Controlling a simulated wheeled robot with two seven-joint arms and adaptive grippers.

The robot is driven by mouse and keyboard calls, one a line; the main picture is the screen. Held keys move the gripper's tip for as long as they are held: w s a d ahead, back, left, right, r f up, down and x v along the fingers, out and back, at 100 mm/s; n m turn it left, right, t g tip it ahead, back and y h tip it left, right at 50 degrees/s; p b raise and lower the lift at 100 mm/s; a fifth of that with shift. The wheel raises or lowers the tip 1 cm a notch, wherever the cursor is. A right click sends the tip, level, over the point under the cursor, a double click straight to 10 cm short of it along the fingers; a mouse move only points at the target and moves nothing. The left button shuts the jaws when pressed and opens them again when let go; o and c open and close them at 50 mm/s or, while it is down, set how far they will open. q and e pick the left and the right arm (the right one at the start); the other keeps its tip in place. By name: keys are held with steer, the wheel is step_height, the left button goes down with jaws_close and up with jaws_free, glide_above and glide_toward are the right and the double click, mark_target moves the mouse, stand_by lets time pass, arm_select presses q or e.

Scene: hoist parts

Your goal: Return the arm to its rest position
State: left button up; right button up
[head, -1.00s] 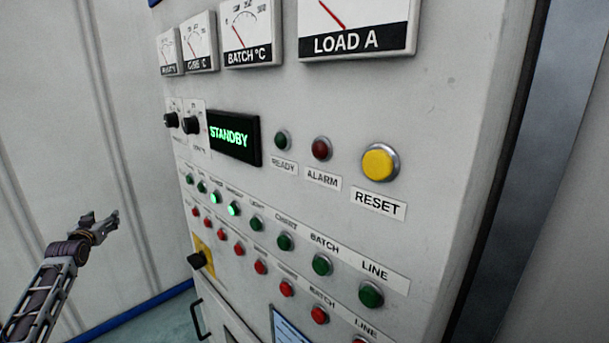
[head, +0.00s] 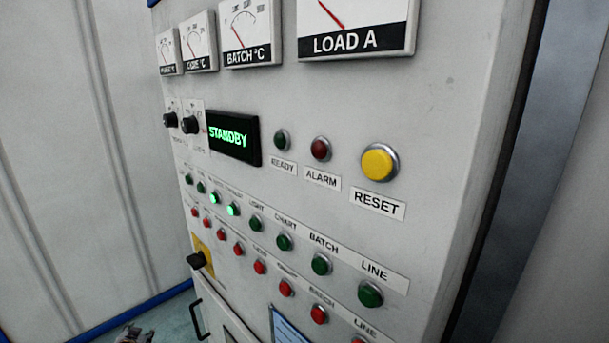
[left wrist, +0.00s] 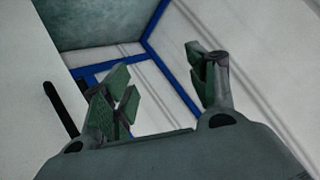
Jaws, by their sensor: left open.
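My left gripper (left wrist: 160,88) is open and empty in the left wrist view, its two fingers apart with wall and floor behind them. In the head view only a small part of it (head: 134,336) shows at the bottom edge, left of the control cabinet (head: 440,130) and apart from it. My right gripper is not in view.
The cabinet carries gauges, a green STANDBY display (head: 233,138), a yellow RESET button (head: 380,162), rows of green and red buttons, and a black knob (head: 200,260). A black handle (head: 197,320) sticks out low down. The space left of the cabinet is clear.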

arm_select(q)
steer(key=s+d+f+m+g+h, duration=0.1)
steer(key=s+d+f+g, duration=0.1)
steer(key=s+d+f, duration=0.55)
steer(key=s+d+f+g+h, duration=0.1)
steer(key=s+d+f, duration=0.3)
steer(key=s+f, duration=0.65)
steer(key=s+d+f+m+g, duration=0.1)
steer(key=s+d+f+g, duration=0.1)
steer(key=s+d+f, duration=0.55)
steer(key=s+d+f+g, duration=0.1)
steer(key=s+d+f, duration=0.2)
steer(key=s, duration=0.7)
steer(key=s+d+f+g+h, duration=0.1)
steer(key=s+d+f, duration=0.3)
steer(key=s, duration=0.6)
steer(key=s+d+f+g+h, duration=0.1)
steer(key=s+d+f, duration=0.3)
steer(key=s+d, duration=0.3)
steer(key=s, duration=0.4)
steer(key=shift+g, duration=0.4)
steer(key=shift+s, duration=0.2)
